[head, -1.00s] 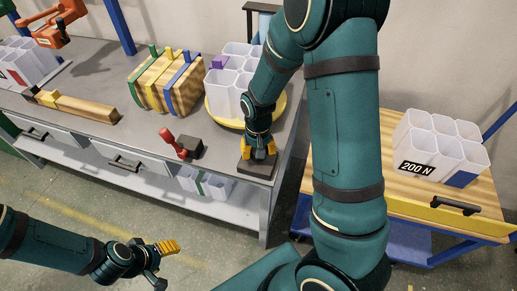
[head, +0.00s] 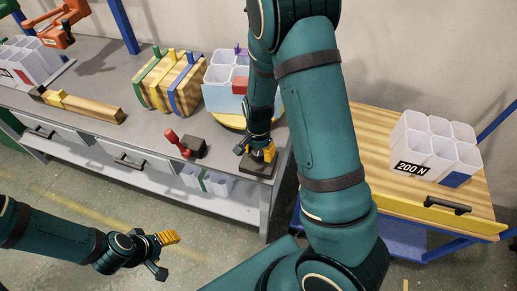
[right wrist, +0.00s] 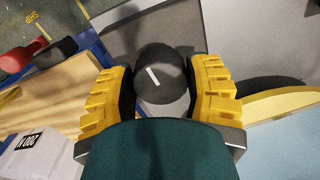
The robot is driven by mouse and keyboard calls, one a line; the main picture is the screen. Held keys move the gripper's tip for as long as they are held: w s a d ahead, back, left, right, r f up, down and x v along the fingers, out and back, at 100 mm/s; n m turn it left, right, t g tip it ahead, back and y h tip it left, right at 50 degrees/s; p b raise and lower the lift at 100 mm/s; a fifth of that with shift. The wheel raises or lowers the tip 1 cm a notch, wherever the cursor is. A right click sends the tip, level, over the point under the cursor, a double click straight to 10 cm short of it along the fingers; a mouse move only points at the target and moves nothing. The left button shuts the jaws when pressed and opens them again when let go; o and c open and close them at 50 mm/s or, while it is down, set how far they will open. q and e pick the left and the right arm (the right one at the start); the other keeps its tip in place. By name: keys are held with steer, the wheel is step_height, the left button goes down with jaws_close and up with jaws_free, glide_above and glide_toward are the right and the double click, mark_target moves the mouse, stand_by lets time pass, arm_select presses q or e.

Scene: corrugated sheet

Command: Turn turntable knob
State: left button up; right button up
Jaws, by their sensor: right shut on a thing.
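The knob (right wrist: 160,72) is dark and round with a white pointer line, seen from above in the right wrist view. My right gripper (right wrist: 160,90) is shut on it, with yellow fingers on both sides. In the head view my right gripper (head: 258,146) points down at the dark knob base (head: 262,164) on the bench's right end, and the knob is mostly hidden. The yellow turntable (head: 228,119) carries a white multi-cell container (head: 216,98) with a pale blue face, a red patch and a purple piece. My left gripper (head: 165,255) is open and empty above the floor.
A red-handled lever (head: 172,137) stands left of the knob. A striped wooden block (head: 168,80) and a long wooden bar (head: 90,108) lie on the grey bench (head: 110,75). A wooden-topped cart (head: 380,130) at right carries a "200 N" container (head: 425,150).

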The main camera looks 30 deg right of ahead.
mark_target(258, 151)
stand_by(0.3)
steer(key=o, duration=1.2)
step_height(258, 151, up, 12)
